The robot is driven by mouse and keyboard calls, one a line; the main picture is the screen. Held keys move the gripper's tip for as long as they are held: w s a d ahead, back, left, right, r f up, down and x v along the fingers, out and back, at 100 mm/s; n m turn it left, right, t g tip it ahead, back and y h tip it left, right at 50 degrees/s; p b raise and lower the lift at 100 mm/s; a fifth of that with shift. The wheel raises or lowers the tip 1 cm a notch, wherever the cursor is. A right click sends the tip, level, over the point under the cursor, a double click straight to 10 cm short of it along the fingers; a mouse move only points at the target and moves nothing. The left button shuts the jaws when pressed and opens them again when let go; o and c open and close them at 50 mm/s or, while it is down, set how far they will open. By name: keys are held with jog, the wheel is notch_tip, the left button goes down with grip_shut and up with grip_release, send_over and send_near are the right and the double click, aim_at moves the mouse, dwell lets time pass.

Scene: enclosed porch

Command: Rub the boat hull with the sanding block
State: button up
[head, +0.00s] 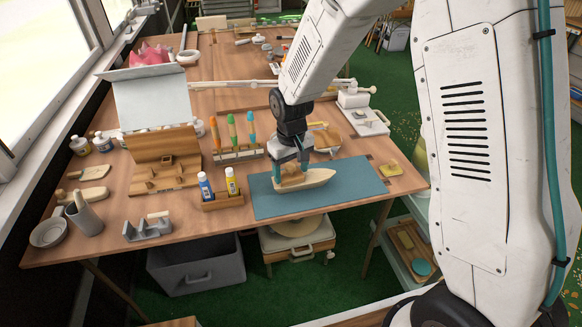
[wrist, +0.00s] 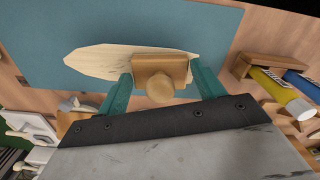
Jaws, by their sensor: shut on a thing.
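The boat hull (head: 316,178) is pale wood with a pointed bow, and lies on a blue-teal mat (head: 350,178) on the table. In the wrist view the hull (wrist: 95,62) lies across the mat (wrist: 140,22) with its bow to the left. My gripper (head: 291,173) is over the stern half of the hull, with its teal fingers pointing down. It is shut on the wooden sanding block (wrist: 160,69), which has a round knob (wrist: 160,89). The block appears to lie over the hull; whether it touches the wood I cannot tell.
A wooden holder (head: 222,202) with a blue and a yellow bottle stands just left of the mat. A rack with colourful-handled tools (head: 238,155) is behind it. The mat's front strip is clear.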

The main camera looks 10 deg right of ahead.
jog(key=shift+d, duration=0.1)
jog(key=shift+s+d, duration=0.1)
jog(key=shift+d, duration=4.4)
jog(key=shift+a, duration=1.6)
jog(key=shift+a+f, duration=0.1)
jog(key=shift+a, duration=3)
jog(key=shift+c, duration=0.2)
jog(key=shift+d, duration=4.7)
jog(key=shift+a, duration=4.75)
jog(key=shift+r, duration=2.55)
